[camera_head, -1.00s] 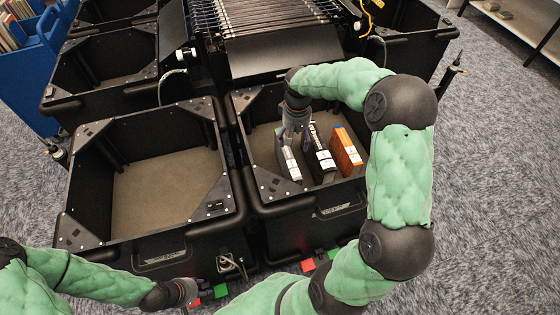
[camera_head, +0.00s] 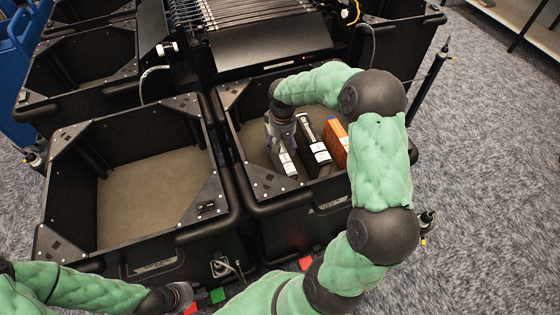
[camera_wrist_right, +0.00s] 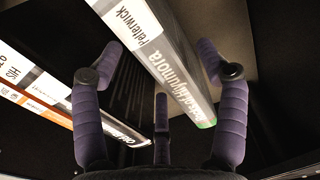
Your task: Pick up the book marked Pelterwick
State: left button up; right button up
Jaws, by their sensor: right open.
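The book marked Pelterwick (camera_wrist_right: 172,62) has a grey spine with a white name label in the right wrist view. In the head view it is the leftmost book (camera_head: 287,164) of the row, standing in the right-hand front bin (camera_head: 298,218), partly hidden by my gripper. My right gripper (camera_head: 280,138) is open above it. In the right wrist view, the fingers of my right gripper (camera_wrist_right: 160,50) are spread on either side of this book, not visibly closed on it. My left gripper (camera_head: 180,297) is low at the front of the bins; its jaw state is unclear.
A black book (camera_head: 315,150) and an orange book (camera_head: 335,143) stand to the right in the same bin. The left-hand front bin (camera_head: 150,200) is empty. A roller conveyor (camera_head: 240,15) is behind.

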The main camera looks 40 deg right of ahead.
notch_tip(320, 180, down, 4)
jog(key=shift+w+r+b, duration=0.1)
jog(key=shift+b, duration=0.55)
grip_shut()
jog(key=shift+r, duration=0.1)
